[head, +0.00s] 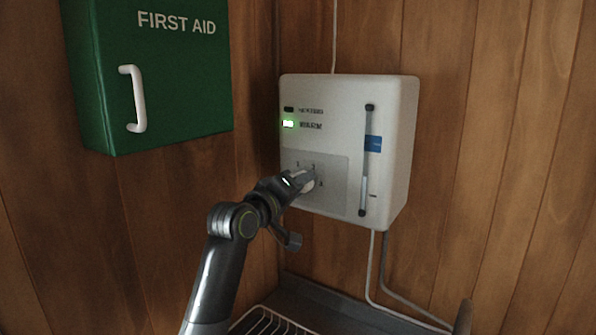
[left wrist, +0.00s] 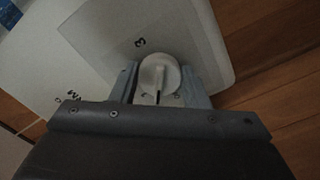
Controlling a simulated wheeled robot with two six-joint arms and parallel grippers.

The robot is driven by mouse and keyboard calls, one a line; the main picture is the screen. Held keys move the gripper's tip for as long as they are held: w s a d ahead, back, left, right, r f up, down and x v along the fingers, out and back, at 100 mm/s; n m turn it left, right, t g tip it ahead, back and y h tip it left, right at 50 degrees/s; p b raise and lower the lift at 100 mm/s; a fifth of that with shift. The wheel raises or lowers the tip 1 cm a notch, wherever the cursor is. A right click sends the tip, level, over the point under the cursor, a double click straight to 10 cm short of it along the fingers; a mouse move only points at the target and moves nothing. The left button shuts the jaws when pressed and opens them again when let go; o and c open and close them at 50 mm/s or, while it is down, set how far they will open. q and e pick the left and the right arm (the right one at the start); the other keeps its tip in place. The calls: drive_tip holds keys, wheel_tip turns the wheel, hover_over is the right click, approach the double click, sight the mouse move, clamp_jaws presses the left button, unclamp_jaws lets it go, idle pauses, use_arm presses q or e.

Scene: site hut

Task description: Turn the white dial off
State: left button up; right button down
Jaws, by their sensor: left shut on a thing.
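The white dial (left wrist: 158,72) sits on a grey panel on the front of a white wall box (head: 335,95). In the left wrist view it is a round knob with a raised bar and a dark line, and small numbers stand around it. My left gripper (head: 305,182) is at the dial, with one finger on each side, shut on it. It also shows in the left wrist view (left wrist: 160,88). In the head view the gripper covers most of the dial and some numbers. My right gripper is not in view.
A lit green lamp (head: 288,124) is on the box, with a dark one above it. A slider with a blue tab (head: 373,142) is at the right of the box. A green first aid cabinet (head: 165,85) hangs at left. A wire rack (head: 265,322) is below.

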use_arm(q)
drive_tip(key=shift+r+n+p, duration=0.2)
drive_tip(key=shift+n+p, duration=3.3)
drive_tip(key=shift+p, duration=0.55)
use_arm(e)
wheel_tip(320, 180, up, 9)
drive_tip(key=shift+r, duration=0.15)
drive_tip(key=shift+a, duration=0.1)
use_arm(q)
drive_tip(key=o, duration=1)
drive_tip(key=shift+c, duration=0.2)
drive_tip(key=b+v, duration=0.5)
drive_tip(key=v, duration=1.2)
drive_tip(key=shift+s+b, duration=0.25)
drive_tip(key=shift+b, duration=0.05)
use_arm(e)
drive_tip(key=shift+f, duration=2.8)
